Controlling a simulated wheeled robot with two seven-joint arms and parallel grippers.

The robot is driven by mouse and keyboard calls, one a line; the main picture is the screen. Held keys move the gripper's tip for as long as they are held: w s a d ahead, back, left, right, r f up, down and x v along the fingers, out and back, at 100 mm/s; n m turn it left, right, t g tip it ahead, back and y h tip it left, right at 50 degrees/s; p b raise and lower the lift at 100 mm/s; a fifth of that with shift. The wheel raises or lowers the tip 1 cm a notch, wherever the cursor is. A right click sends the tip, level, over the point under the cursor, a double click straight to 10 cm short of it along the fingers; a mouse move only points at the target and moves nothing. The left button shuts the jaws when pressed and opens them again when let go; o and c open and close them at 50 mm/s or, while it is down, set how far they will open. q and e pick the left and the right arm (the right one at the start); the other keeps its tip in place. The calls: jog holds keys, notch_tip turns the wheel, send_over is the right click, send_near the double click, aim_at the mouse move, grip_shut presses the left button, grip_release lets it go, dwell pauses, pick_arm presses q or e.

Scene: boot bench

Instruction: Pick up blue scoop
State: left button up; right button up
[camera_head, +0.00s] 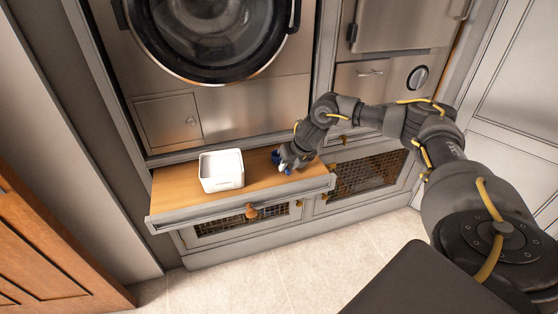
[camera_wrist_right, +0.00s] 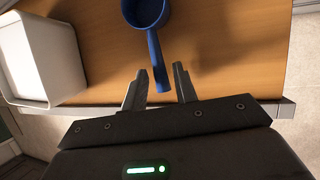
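The blue scoop (camera_wrist_right: 156,55) lies on the wooden shelf board, its round cup (camera_wrist_right: 147,12) at the top of the right wrist view and its handle pointing down toward my right gripper. My right gripper (camera_wrist_right: 160,76) is open, its two fingers either side of the handle's end, with a visible gap on each side. In the head view small blue parts of the scoop (camera_head: 276,157) show beside my right gripper (camera_head: 287,166), which hides the rest. Whether the fingers are level with the handle is hard to tell. My left gripper is not in view.
A white square container (camera_head: 221,170) stands on the pulled-out wooden board (camera_head: 181,187), left of the scoop. A front rail with a round knob (camera_head: 251,211) edges the board. A washer (camera_head: 212,35) is above, and tiled floor (camera_head: 245,284) lies below.

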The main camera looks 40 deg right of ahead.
jog(key=shift+w+f, duration=0.25)
jog(key=shift+f, duration=0.35)
grip_shut()
jog(key=shift+r, duration=0.45)
notch_tip(320, 180, up, 2)
jog(key=shift+r, duration=0.2)
pick_arm(q)
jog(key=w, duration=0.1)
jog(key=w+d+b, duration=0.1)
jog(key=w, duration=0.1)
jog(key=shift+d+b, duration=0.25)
jog(key=shift+b, duration=0.05)
pick_arm(e)
jog(key=s+d+r, duration=0.9)
jog(key=s+r, duration=0.1)
jog(key=shift+s+d, duration=0.15)
jog(key=shift+s, duration=0.05)
